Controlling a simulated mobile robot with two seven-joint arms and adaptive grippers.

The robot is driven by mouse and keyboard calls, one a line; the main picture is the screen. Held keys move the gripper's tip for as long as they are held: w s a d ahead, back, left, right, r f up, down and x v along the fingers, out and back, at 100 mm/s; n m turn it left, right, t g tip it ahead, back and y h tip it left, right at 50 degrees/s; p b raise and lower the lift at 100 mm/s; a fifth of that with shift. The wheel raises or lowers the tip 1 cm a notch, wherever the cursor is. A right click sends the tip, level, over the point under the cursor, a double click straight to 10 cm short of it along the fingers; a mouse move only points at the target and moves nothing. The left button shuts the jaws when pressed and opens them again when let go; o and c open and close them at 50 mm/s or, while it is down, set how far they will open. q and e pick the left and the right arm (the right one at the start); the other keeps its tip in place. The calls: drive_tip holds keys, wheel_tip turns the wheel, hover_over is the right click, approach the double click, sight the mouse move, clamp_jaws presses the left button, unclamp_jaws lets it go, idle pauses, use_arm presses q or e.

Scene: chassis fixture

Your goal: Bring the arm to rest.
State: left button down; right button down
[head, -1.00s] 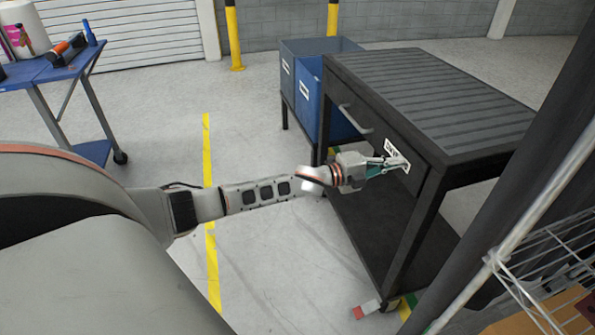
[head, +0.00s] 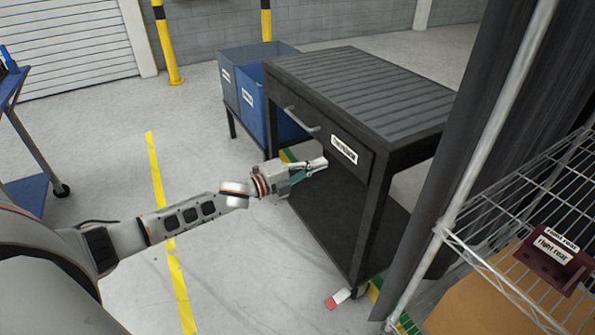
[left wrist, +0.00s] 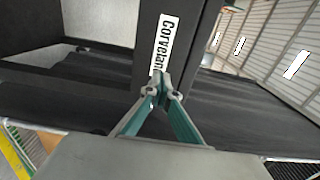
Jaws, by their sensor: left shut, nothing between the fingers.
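My left gripper (head: 318,165) is shut and empty. In the head view its fingertips show just below and left of the white label (head: 344,149) on the drawer front of the black workbench (head: 362,95). The drawer handle (head: 302,119) is to the upper left of the fingertips. In the left wrist view the teal fingers (left wrist: 158,95) meet at their tips, with the label (left wrist: 163,45) beyond them. I cannot tell the exact gap to the bench. My right gripper is not in view.
Blue bins (head: 253,90) stand behind the bench. A wire shelf (head: 520,215) with a dark red part labelled "right rear" (head: 552,257) and a metal post (head: 480,160) stand at the right. A blue cart (head: 28,190) is at the left. Open floor lies between cart and bench.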

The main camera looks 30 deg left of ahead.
use_arm(q)
drive_tip(key=shift+v, duration=2.65)
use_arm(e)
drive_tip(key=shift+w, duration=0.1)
